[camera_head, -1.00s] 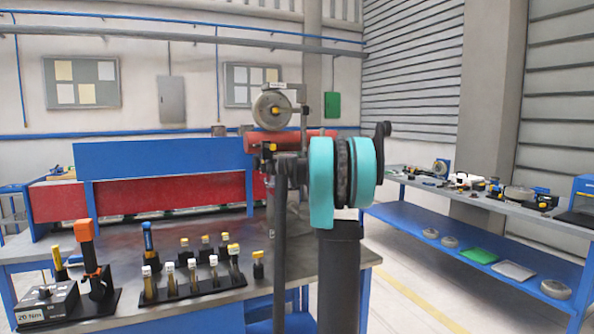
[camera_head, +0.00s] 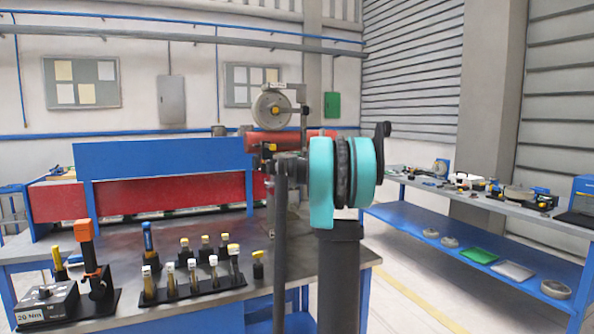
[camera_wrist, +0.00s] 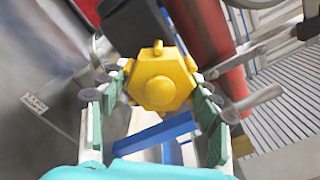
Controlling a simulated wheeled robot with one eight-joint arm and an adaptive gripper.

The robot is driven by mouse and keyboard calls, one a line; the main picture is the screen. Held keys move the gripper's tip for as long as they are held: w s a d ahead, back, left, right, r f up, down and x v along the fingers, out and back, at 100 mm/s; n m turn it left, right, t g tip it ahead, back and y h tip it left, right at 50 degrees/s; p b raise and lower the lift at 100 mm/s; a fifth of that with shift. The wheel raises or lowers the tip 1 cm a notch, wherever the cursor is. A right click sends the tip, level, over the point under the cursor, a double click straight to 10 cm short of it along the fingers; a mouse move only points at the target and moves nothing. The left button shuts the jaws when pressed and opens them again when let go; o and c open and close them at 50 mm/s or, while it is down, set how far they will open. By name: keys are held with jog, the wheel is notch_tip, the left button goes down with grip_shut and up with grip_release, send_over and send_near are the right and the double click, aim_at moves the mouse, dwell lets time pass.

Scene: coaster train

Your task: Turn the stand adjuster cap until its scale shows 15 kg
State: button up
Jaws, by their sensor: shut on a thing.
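The stand adjuster cap (camera_wrist: 162,80) is a yellow hexagonal cap with a round centre boss and a small tab at its top. It sits in the middle of the wrist view on a dark body. My gripper (camera_wrist: 160,88) is shut on it, with green-padded fingers at its left and right sides. I cannot read any scale value in either view.
A red cylinder (camera_wrist: 213,40) runs close beside the cap. A workbench with a blue and red guard (camera_head: 165,155) stands behind and left. Several yellow-topped tools stand in a black rack (camera_head: 190,289). A blue shelf table (camera_head: 470,240) is at the right.

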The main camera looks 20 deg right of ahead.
jog(key=n, duration=0.5)
jog(key=shift+n, duration=0.3)
jog(key=n, duration=1)
jog(key=shift+n, duration=0.4)
jog(key=n, duration=0.5)
jog(key=shift+n, duration=0.3)
jog(key=n, duration=1)
jog(key=shift+a+n, duration=0.1)
jog(key=shift+n, duration=0.3)
jog(key=n, duration=0.5)
jog(key=shift+n, duration=2.5)
